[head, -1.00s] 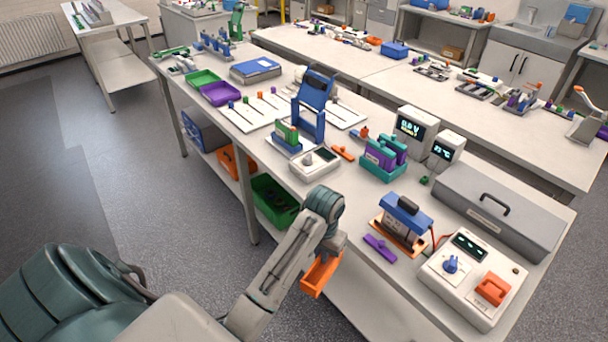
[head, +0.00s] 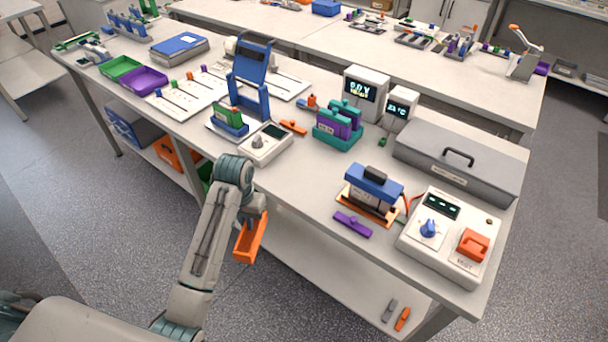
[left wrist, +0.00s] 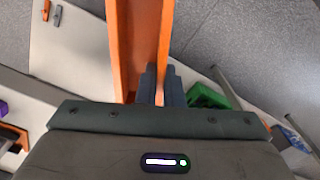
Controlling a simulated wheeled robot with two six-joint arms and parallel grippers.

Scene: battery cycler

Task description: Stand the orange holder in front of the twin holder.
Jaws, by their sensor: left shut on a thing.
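The orange holder (head: 248,240) is a tilted, open trough. It hangs from my left gripper (head: 254,212), off the bench's front edge and over the floor and lower shelf. In the left wrist view the orange holder (left wrist: 122,45) runs up from between the fingers of my left gripper (left wrist: 160,88), which is shut on it. The twin holder (head: 336,141) looks to be the teal one with two purple-and-green pieces, standing on the bench well beyond my gripper. My right gripper is not in view.
A grey meter with a knob (head: 265,145) stands at the bench edge left of the twin holder. A small orange piece (head: 293,127) lies between them. The bench top (head: 300,175) in front of the twin holder is clear. A purple bar (head: 352,224) lies farther right.

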